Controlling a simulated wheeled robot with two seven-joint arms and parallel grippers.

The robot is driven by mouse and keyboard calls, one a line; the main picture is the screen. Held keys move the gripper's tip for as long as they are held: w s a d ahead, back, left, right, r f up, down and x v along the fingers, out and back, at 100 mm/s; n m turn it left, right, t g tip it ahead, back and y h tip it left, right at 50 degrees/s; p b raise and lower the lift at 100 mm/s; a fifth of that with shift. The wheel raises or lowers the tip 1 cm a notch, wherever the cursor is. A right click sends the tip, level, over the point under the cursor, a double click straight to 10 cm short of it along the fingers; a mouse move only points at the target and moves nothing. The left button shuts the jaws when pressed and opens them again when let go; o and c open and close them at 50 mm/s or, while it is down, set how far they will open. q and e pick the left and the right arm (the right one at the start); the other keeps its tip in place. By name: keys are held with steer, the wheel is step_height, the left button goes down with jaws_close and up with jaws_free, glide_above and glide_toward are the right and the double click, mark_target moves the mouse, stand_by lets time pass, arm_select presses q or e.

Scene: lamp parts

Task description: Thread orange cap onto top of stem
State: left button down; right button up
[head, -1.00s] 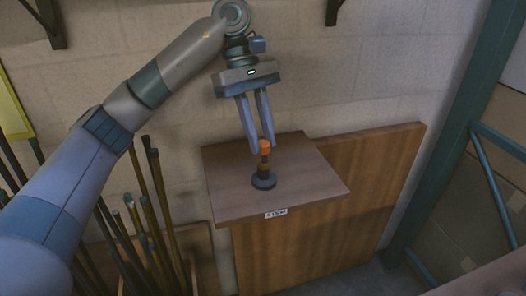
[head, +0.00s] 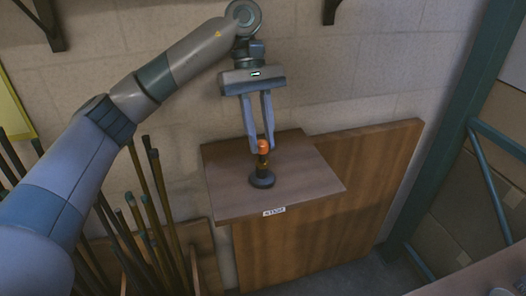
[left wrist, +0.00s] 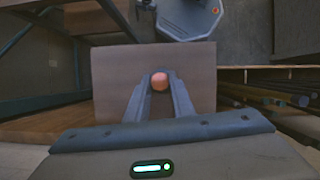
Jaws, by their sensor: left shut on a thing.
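The orange cap (head: 263,146) sits at the top of the dark stem (head: 262,164), which stands upright on a round dark base (head: 262,180). My left gripper (head: 261,148) comes down from above with its two fingers around the cap, shut on it. In the left wrist view the cap (left wrist: 160,81) shows as an orange disc between the fingertips (left wrist: 161,80). The stem is hidden beneath the cap in that view. I cannot tell how far the cap is threaded. My right gripper is not in view.
The stem stands on a small wooden shelf table (head: 225,190) with a white label (head: 274,211) on its front edge. Several long rods (head: 155,200) stand in a bin at the left. A green metal post (head: 455,130) rises at the right. The tabletop around the base is clear.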

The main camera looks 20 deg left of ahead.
arm_select(q)
steer(key=shift+a+m+y+p, duration=0.1)
steer(key=shift+m+y+p, duration=0.2)
steer(key=shift+m+p, duration=0.35)
steer(key=shift+w+m+g+y+p, duration=0.1)
steer(key=shift+m+g+y+p, duration=0.4)
steer(key=shift+m+p, duration=1.25)
steer(key=shift+m+y+p, duration=0.3)
steer(key=shift+m+y, duration=0.2)
steer(key=shift+m, duration=0.4)
steer(key=shift+w+r+m+p, duration=0.1)
steer(key=shift+r+m+p, duration=0.05)
steer(key=shift+m+p, duration=0.3)
steer(key=shift+d+m+y+p, duration=0.25)
steer(key=shift+m+y+p, duration=0.3)
steer(key=shift+m, duration=0.7)
steer(key=shift+d+m+t+y, duration=0.1)
steer(key=shift+m+t+y, duration=0.3)
steer(key=shift+m, duration=0.6)
steer(key=shift+m+y, duration=0.35)
steer(key=shift+m, duration=0.45)
